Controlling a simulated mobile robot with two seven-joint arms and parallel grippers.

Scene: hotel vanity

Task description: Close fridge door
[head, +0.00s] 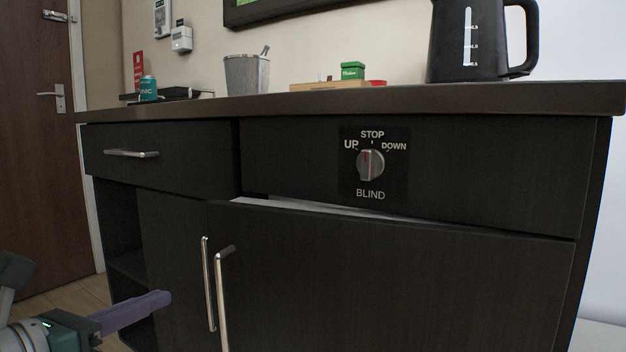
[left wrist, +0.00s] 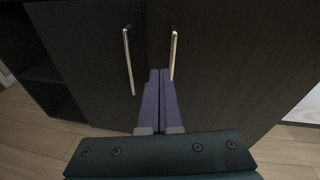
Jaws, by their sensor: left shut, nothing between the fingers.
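The fridge door (head: 400,280) is the dark right-hand door of the cabinet, with a long metal handle (head: 221,300) near its left edge. It stands slightly ajar; a pale strip shows along its top, widest toward the left. The door also fills the right of the left wrist view (left wrist: 220,70). My left gripper (head: 165,297), with purple fingers, is shut and empty at the lower left of the head view, left of the handles.
The left cabinet door (head: 175,260) has its own handle (head: 208,285) beside the fridge handle. Above are a drawer (head: 160,160) and a blind knob (head: 370,165). A black kettle (head: 470,40) and an ice bucket (head: 246,75) stand on the counter (head: 300,106).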

